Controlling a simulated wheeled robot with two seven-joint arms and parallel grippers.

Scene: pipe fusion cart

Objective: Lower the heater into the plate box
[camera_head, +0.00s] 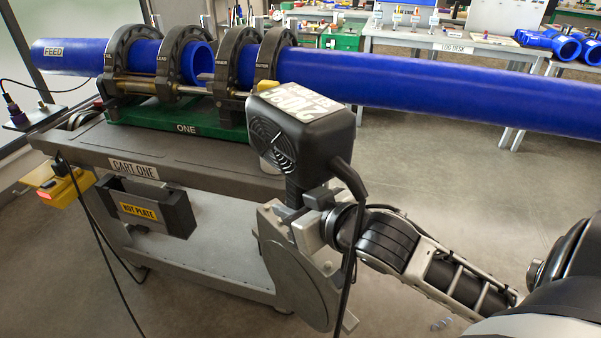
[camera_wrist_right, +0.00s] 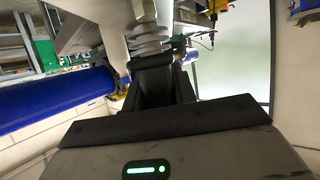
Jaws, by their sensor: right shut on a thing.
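The heater is a black box-shaped head (camera_head: 300,128) with a fan grille and an upside-down label on top. Its round grey plate (camera_head: 298,270) hangs below, roughly upright. My right gripper (camera_head: 311,222) is shut on the heater's neck between head and plate. The wrist view shows part of the heater close up, but its details are hard to tell. The plate box (camera_head: 160,213) is a dark open-topped box labelled "HOT PLATE" on the side of the cart. The heater is to the right of the box, apart from it. My left gripper is not in view.
The grey cart (camera_head: 215,172) carries a green-based clamp frame (camera_head: 180,122) holding blue pipe (camera_head: 440,88). A yellow device (camera_head: 68,187) with a red light hangs left of the plate box. Black cables hang in front of the cart and from the heater.

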